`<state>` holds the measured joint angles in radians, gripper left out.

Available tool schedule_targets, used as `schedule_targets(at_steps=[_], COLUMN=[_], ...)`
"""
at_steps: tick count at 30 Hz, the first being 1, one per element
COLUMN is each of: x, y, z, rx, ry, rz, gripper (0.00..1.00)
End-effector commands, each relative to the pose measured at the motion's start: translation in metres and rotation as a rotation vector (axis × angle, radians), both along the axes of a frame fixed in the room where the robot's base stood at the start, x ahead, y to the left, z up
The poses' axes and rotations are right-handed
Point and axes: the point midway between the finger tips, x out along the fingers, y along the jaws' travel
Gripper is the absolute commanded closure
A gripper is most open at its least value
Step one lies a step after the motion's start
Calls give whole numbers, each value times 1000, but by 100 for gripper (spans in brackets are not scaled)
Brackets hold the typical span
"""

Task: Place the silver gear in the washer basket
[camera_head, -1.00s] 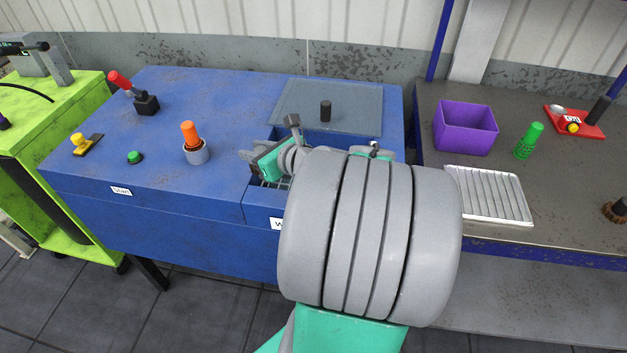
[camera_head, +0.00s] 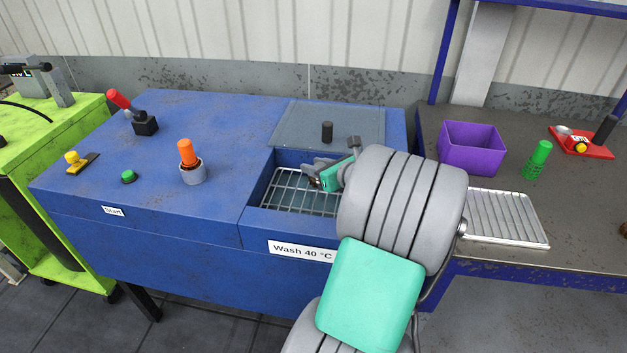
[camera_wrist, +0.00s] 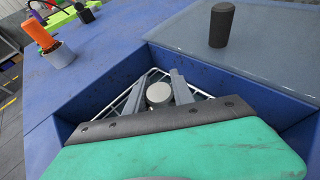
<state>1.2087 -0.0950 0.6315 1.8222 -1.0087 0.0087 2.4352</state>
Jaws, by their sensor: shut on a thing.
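The silver gear shows in the wrist view as a pale round piece (camera_wrist: 158,94) between the two fingers of my gripper (camera_wrist: 159,86). Its teeth are not clear, and the wrist housing hides part of the view below it. In the head view my gripper (camera_head: 316,182) is shut on it, over the right part of the washer basket (camera_head: 283,197). The basket is a wire grid sunk in the open well of the blue washer (camera_head: 220,130). I cannot tell whether the gear touches the wires. My arm covers the well's right side.
The grey lid (camera_head: 350,115) with a black knob lies behind the well. An orange-handled tool in a grey cup (camera_head: 193,173), a green button (camera_head: 129,177) and a red lever (camera_head: 120,99) are on the washer's left. A purple bin (camera_head: 470,150) and a ribbed tray (camera_head: 508,218) are at right.

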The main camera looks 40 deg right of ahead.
Motion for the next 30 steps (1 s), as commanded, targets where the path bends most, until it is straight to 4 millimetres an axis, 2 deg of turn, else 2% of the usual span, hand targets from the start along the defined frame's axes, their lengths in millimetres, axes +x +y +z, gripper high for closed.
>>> schedule_targets(at_steps=[7,11,22,23,30], x=[18,16,16,16,16], y=[-9,-9,-9,-9,-8], z=[-24,-48,-52,-54,-54], rx=[-1,0,-3,-2,-1], ry=[-2,-1,-3,-1,-1], rz=[1,-1,-1,-1,-1], gripper=[100,100,100,69,50])
